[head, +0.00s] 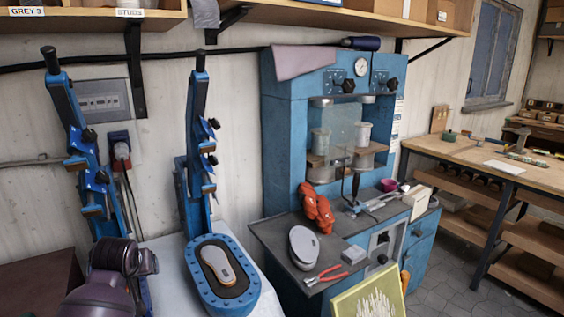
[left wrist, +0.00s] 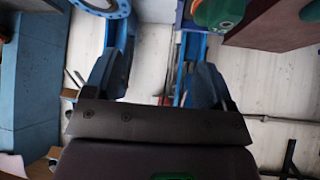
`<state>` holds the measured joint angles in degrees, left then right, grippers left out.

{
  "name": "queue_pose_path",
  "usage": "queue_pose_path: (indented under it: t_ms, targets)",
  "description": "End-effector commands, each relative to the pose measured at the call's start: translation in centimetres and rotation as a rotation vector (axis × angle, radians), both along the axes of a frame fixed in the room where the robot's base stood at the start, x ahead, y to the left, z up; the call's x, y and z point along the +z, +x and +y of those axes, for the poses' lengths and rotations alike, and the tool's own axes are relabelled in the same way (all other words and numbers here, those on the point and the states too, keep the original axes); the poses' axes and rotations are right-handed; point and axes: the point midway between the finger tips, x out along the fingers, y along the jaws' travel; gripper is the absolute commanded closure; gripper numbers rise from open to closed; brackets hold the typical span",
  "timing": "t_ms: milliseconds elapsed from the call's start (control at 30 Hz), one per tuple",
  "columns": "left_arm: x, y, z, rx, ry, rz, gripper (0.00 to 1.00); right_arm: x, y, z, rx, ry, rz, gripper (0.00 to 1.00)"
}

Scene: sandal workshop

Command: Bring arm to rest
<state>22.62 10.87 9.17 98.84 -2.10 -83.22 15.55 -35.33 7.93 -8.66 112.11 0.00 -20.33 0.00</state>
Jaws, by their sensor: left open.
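My left arm (head: 108,275) shows as dark purple links at the lower left of the head view; its fingers cannot be made out there. In the left wrist view, my left gripper (left wrist: 158,88) has its two dark fingers wide apart, with nothing held between them. Blue press frames and the pale wall show beyond the fingers. My right arm and gripper are in neither view.
Beside my left arm, a blue oval press bed (head: 197,287) holds a grey-and-tan sole (head: 218,264). Two blue upright press arms (head: 195,150) stand behind. A blue machine (head: 283,150) has a worktop with red-handled pliers (head: 327,276) and orange gloves (head: 316,206). A wooden bench (head: 470,152) stands right.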

Motion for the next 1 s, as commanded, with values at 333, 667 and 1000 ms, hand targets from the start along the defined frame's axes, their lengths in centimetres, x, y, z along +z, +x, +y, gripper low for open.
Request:
queue_pose_path:
  t_ms: [333, 667, 1000]
  targets:
    - [0.5, 0.1, -3.7, -0.253, 0.177, -0.427, 0.22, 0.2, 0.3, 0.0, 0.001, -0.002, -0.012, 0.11]
    - [-7.1, -9.3, -6.8, -0.395, 0.247, -0.605, 0.22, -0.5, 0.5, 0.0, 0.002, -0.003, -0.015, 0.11]
    - [-17.0, -22.2, -8.3, -0.41, 0.181, -0.486, 0.22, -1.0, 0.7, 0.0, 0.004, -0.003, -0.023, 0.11]
